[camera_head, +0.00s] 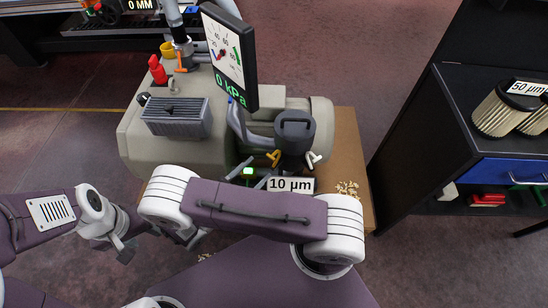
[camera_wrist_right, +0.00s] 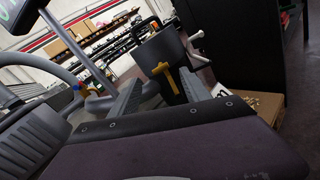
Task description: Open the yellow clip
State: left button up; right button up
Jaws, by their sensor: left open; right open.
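The yellow clip (camera_head: 274,158) sits on the front left side of the dark grey filter housing (camera_head: 296,133). In the right wrist view the yellow clip (camera_wrist_right: 168,76) shows between the two fingers of my right gripper (camera_wrist_right: 160,80), which is open and empty. In the head view my right gripper (camera_head: 252,172) is just left of and below the clip, partly hidden by my right arm. Whether the fingers touch the clip, I cannot tell. My left gripper (camera_head: 123,247) is open and empty at the lower left, away from the clip.
A white clip (camera_head: 313,158) is on the housing's right side. A 10 µm label (camera_head: 290,185) stands below it. The beige pump (camera_head: 180,145) and gauge panel (camera_head: 229,57) are to the left. Small pellets (camera_head: 347,188) lie on the cardboard; a black cabinet (camera_head: 430,140) stands right.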

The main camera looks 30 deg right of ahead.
aim_at(274, 153)
jog(key=b+x, duration=0.1)
jog(key=x, duration=0.7)
jog(key=shift+d, duration=0.35)
grip_shut()
